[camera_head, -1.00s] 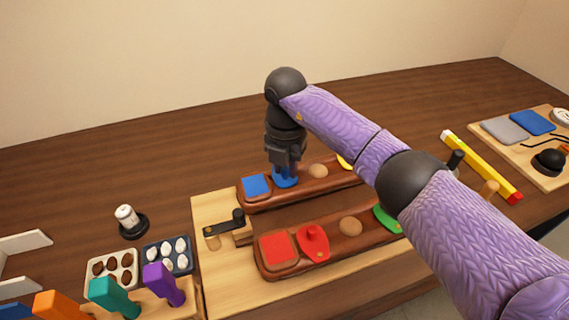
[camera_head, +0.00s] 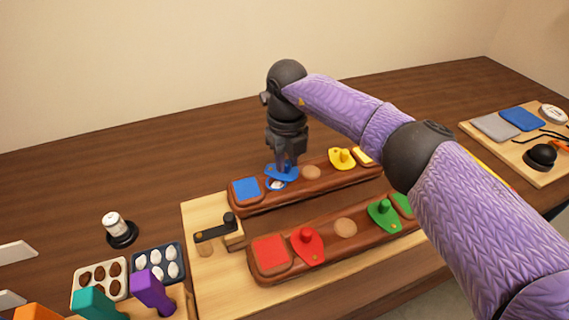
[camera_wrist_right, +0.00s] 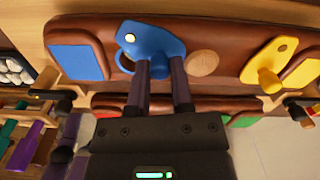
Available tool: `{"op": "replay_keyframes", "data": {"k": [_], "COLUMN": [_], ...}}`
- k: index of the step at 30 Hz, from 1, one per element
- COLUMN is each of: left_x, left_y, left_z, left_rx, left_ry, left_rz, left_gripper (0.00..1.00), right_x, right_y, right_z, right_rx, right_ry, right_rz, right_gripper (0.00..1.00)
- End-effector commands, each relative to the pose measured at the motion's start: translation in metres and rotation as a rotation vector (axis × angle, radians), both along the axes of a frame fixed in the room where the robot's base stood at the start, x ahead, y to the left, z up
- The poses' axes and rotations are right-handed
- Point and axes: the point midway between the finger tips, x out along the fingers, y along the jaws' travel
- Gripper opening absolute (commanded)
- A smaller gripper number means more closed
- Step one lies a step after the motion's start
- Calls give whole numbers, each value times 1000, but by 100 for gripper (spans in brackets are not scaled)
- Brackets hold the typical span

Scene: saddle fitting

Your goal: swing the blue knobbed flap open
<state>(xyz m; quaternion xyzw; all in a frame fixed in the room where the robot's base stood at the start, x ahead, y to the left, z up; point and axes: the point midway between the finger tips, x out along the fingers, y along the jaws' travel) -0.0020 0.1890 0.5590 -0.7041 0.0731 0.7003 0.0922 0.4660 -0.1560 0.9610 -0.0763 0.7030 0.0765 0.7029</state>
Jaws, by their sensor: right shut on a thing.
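The blue knobbed flap (camera_head: 275,170) lies on the far wooden bar (camera_head: 325,184), turned partly aside from a round opening (camera_head: 276,185) with something pale inside. In the right wrist view, the flap (camera_wrist_right: 158,42) has a brass pivot at its left, and part of the dark opening (camera_wrist_right: 124,62) shows below it. My right gripper (camera_head: 287,162) reaches down from above, shut on the flap's knob. Its two fingers (camera_wrist_right: 160,72) hide most of the knob. My left gripper is not in view.
A yellow knobbed flap (camera_head: 341,158) is farther right on the same bar. The near bar carries red (camera_head: 307,246) and green (camera_head: 384,215) flaps. A black-handled clamp (camera_head: 216,232) sits at the left end. Trays of dark and white pieces (camera_head: 157,262) stand front left.

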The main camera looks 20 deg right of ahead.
Motion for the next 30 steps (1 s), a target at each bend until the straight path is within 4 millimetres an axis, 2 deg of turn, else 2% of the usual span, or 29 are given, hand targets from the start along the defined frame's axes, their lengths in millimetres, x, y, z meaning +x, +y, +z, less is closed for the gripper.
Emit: {"op": "replay_keyframes", "data": {"k": [9, 18, 30], "left_x": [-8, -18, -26], "left_y": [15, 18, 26], "left_z": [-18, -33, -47], "left_rx": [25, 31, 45], "left_ry": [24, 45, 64], "left_rz": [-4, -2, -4], "left_gripper": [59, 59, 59], "right_x": [10, 18, 26], "right_y": [-4, -5, -4], "right_z": [-2, -2, -1], "right_rx": [0, -1, -1], "right_ry": [-2, -1, 0], "right_rz": [295, 563, 806], "right_gripper": [0, 0, 0]}}
